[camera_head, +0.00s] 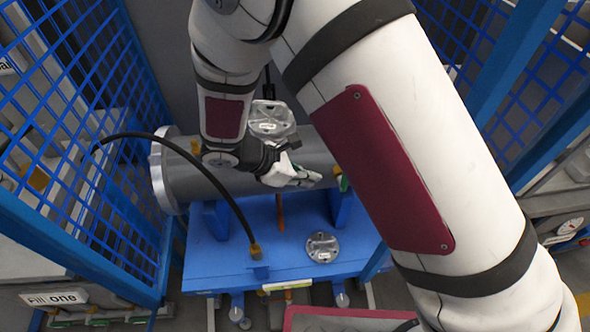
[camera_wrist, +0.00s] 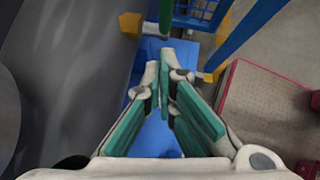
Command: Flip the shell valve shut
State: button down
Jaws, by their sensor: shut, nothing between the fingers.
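The shell is a grey horizontal cylinder (camera_head: 185,172) with a flange at its left end, lying on a blue stand (camera_head: 210,255). It fills the left of the wrist view (camera_wrist: 75,75). My gripper (camera_head: 312,178) is in front of the shell, its fingertips pointing right. In the wrist view its green-padded fingers (camera_wrist: 164,72) meet at the tips with nothing between. A small yellow and green part (camera_head: 341,178), perhaps the valve, shows just right of the fingertips. The wrist view shows a green bar (camera_wrist: 165,14) beyond the tips and a yellow block (camera_wrist: 130,22) on the shell. Contact cannot be told.
A black hose (camera_head: 215,180) arches in front of the shell to a yellow fitting (camera_head: 256,251) on the stand. A round metal flange (camera_head: 322,247) lies on the stand. Blue mesh fences (camera_head: 70,120) stand at both sides. A red-edged platform (camera_wrist: 265,110) lies at right in the wrist view.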

jog(key=shift+w+d+f+p, duration=0.1)
jog(key=shift+w+d+f, duration=0.2)
jog(key=shift+d, duration=0.5)
jog(key=shift+w+d+f+p, duration=0.15)
jog(key=shift+w+d, duration=0.25)
jog(key=shift+d, duration=0.45)
jog(key=shift+w+d+f+p, duration=0.1)
jog(key=shift+w+d+f, duration=0.2)
jog(key=shift+d, duration=0.5)
jog(key=shift+r, duration=0.1)
jog(key=shift+d, duration=0.1)
jog(key=shift+d+r+y, duration=0.15)
jog(key=shift+y, duration=0.15)
